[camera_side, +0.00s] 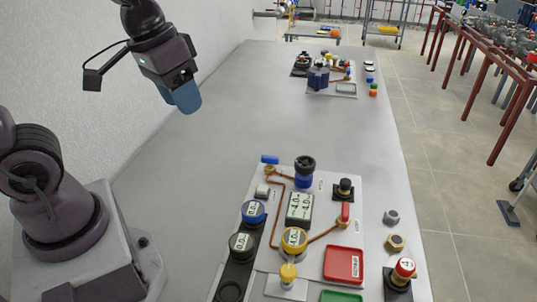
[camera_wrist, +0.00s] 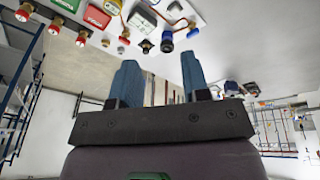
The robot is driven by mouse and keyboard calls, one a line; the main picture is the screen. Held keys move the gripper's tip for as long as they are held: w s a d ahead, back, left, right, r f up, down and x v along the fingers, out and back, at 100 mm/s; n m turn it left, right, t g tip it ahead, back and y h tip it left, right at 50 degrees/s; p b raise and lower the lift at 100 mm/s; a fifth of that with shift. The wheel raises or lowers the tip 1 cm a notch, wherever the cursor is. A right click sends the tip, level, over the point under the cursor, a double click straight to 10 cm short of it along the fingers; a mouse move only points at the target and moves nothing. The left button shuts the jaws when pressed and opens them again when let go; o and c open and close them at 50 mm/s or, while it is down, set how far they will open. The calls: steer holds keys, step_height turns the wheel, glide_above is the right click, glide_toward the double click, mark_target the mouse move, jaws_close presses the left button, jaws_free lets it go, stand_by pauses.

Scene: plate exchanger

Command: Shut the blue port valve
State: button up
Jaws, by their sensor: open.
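The blue port valve (camera_side: 270,159) has a short blue lever on a brass body near the far left corner of the pale panel (camera_side: 318,262). Copper pipe leads from its body. In the wrist view a small blue lever (camera_wrist: 193,32) shows near the top, beside the blue-based black knob. My gripper (camera_side: 186,102) is raised over the grey bench, up and left of the valve and well apart from it. Its two blue fingers (camera_wrist: 158,65) are spread with nothing between them.
A black knob on a blue base (camera_side: 304,170) stands right beside the valve. Another panel (camera_side: 332,88) lies farther back. The bench between is clear.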

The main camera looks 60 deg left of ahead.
steer(key=w+a+f+n+g+h, duration=0.2)
steer(key=w+a+f+n, duration=0.3)
steer(key=w+f+n, duration=0.35)
steer(key=n+t, duration=0.2)
steer(key=n, duration=1.5)
glide_toward(270, 157)
steer(key=shift+h, duration=0.3)
steer(key=x, duration=0.9)
steer(key=shift+w+a+f, duration=0.1)
steer(key=shift+a+f, duration=0.05)
steer(key=shift+a, duration=0.15)
jaws_close()
